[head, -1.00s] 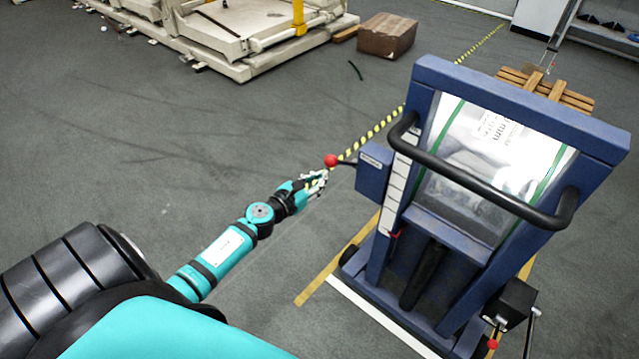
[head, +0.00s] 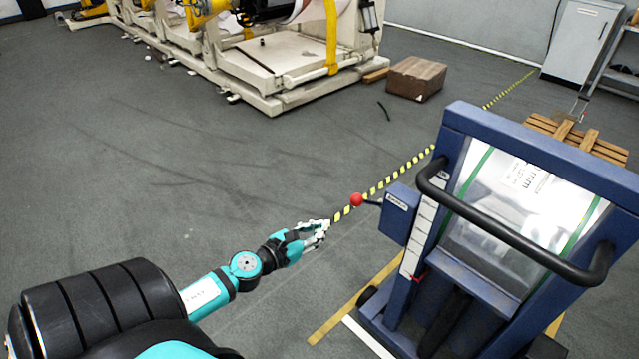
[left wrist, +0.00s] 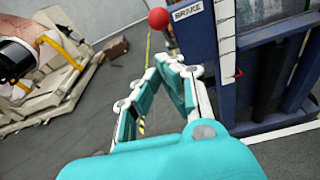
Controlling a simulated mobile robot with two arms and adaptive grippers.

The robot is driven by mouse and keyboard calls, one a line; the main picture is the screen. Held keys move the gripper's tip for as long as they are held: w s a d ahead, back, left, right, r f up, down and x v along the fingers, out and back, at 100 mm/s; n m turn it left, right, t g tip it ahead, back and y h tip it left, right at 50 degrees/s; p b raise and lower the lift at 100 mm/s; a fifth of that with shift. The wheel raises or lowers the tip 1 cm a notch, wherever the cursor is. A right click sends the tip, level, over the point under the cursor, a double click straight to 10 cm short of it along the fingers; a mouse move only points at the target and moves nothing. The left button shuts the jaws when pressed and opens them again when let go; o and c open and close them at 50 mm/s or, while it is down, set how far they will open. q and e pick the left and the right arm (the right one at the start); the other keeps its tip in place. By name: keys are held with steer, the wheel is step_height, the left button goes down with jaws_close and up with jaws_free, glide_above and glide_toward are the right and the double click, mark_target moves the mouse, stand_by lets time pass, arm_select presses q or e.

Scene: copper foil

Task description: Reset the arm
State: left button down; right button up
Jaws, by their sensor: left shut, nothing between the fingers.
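My left arm reaches forward from the lower left in the head view. Its gripper (head: 318,232) is shut and empty, held in the air just left of the blue lift cart (head: 425,225). The gripper also shows in the left wrist view (left wrist: 168,64), with its fingertips close together. A lever with a red ball knob (head: 357,200) sticks out from the cart's side box, just beyond and above the fingertips. In the left wrist view the red knob (left wrist: 158,19) is apart from the fingers, beside a "BRAKE" label. My right gripper is not in view.
The cart has a black push handle (head: 500,232) and a clear panel. A large pale machine frame (head: 290,90) stands at the back, with a brown box (head: 416,79) beside it. Yellow-black tape (head: 395,175) marks the floor. The grey floor (head: 130,180) at left is clear.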

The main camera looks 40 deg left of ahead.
arm_select(q)
steer(key=shift+f, duration=0.15)
steer(key=s+d+f+n+g+y, duration=0.1)
steer(key=s+f+n+g, duration=0.2)
steer(key=s+f+n, duration=0.5)
steer(key=s+f+n+g+y, duration=0.15)
steer(key=f+n, duration=0.45)
steer(key=f, duration=0.7)
steer(key=s+d+f+n+g, duration=0.1)
steer(key=s+f+n+g, duration=0.2)
steer(key=s+f+n, duration=0.55)
steer(key=s+d+f+n+g+h, duration=0.1)
steer(key=s+d+f+n+g, duration=0.2)
steer(key=s+d+f+n, duration=0.3)
steer(key=s+d+f+n+g+h, duration=0.1)
steer(key=s+d+f+n+g, duration=0.3)
steer(key=s, duration=1.1)
steer(key=d+f+n, duration=0.2)
steer(key=d+f, duration=0.2)
steer(key=f, duration=0.2)
steer(key=shift+s+d+f+n, duration=0.2)
steer(key=shift+s+n, duration=0.1)
steer(key=shift+n, duration=0.05)
steer(key=shift+g, duration=0.25)
